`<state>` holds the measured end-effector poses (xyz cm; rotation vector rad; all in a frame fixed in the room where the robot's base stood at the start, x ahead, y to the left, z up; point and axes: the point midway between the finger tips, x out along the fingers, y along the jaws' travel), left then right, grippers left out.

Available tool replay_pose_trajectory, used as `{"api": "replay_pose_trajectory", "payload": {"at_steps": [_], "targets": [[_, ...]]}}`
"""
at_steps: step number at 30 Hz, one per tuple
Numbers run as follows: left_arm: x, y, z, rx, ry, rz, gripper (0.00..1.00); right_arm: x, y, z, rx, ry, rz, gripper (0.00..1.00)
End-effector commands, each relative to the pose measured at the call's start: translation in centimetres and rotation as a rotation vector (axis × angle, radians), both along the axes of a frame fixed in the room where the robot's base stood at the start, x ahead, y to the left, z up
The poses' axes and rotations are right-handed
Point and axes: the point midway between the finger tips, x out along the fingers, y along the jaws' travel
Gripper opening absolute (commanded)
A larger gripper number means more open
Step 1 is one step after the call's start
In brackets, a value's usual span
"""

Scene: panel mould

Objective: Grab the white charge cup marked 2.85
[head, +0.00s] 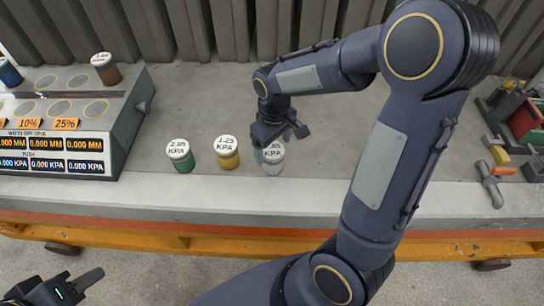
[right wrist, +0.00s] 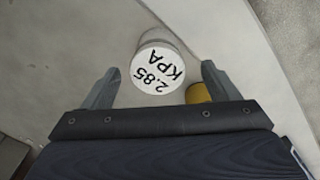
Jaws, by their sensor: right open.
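The white charge cup (head: 273,158) stands on the grey bench under my right gripper, its label partly covered in the head view. In the right wrist view the white cup (right wrist: 160,65) reads 2.85 KPA and sits between the two spread fingertips, slightly ahead of them. My right gripper (head: 281,136) is open; I see no finger clearly touching the cup. My left gripper (head: 77,280) is at the bottom left of the head view, low in front of the bench, its fingers apart and empty.
A yellow cup (head: 227,153) stands close left of the white one, and a green cup (head: 180,157) further left. A brown cup (head: 106,69) and a blue cup (head: 9,73) are on the display console (head: 134,112).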

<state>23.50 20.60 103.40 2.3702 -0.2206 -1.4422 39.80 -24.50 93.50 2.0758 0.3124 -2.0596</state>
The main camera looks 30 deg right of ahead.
Motion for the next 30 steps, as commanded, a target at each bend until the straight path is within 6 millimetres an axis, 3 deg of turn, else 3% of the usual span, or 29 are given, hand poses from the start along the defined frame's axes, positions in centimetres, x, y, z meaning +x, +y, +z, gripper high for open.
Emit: {"api": "replay_pose_trajectory", "payload": {"at_steps": [18,27,30], "targets": [[0.0,0.0,0.5,0.0,0.0,0.0,0.36,0.5,-0.1,-7.5,-0.01,0.009,0.009,0.82],[0.0,0.0,0.5,0.0,0.0,0.0,0.36,0.6,-0.1,-8.1,-0.009,0.006,0.008,0.82],[0.0,0.0,0.5,0.0,0.0,0.0,0.36,0.6,-0.1,-8.1,-0.009,0.006,0.008,0.7]]}}
